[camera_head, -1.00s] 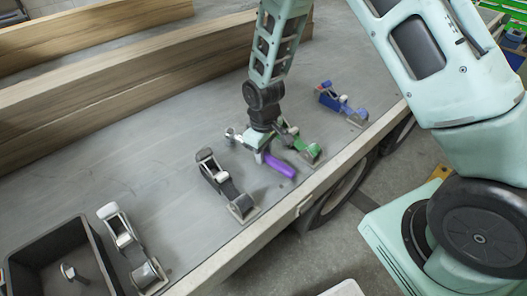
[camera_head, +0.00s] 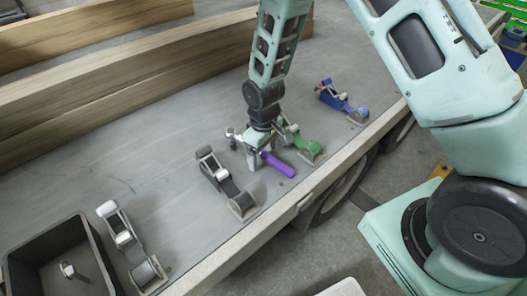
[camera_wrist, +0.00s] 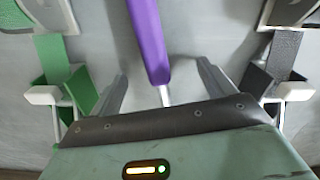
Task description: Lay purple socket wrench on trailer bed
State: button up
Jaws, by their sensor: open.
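The purple socket wrench (camera_head: 278,164) lies on the grey trailer bed (camera_head: 165,150), its handle pointing toward the near edge. In the wrist view its purple handle (camera_wrist: 149,40) leads to a short metal shaft that runs under my gripper's palm, hiding the socket end. My gripper (camera_head: 257,160) points down at the bed right over the wrench's far end. In the wrist view my gripper (camera_wrist: 163,72) is open, with a finger on each side of the shaft and clear gaps between.
A green-strapped ratchet buckle (camera_head: 303,146) and a black one (camera_head: 227,186) flank the wrench closely. A blue one (camera_head: 341,103) lies farther right, a grey one (camera_head: 131,248) at left. A dark bin (camera_head: 35,257) sits at lower left. Wooden beams (camera_head: 120,85) lie behind.

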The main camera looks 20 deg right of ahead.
jog(key=o, duration=0.4)
notch_tip(320, 180, up, 17)
jog(key=s+a+r+p, duration=0.2)
jog(key=s+r, duration=0.1)
jog(key=s, duration=0.5)
jog(key=s+a+r+n+p, duration=0.1)
jog(key=s+a+r, duration=0.2)
jog(key=s, duration=0.5)
jog(key=s+a+r+p, duration=0.2)
jog(key=s+r, duration=0.3)
jog(key=s, duration=0.3)
jog(key=shift+s+a+n+y+p, duration=0.25)
jog(key=shift+s+n+y+p, duration=0.05)
jog(key=shift+s+p, duration=0.05)
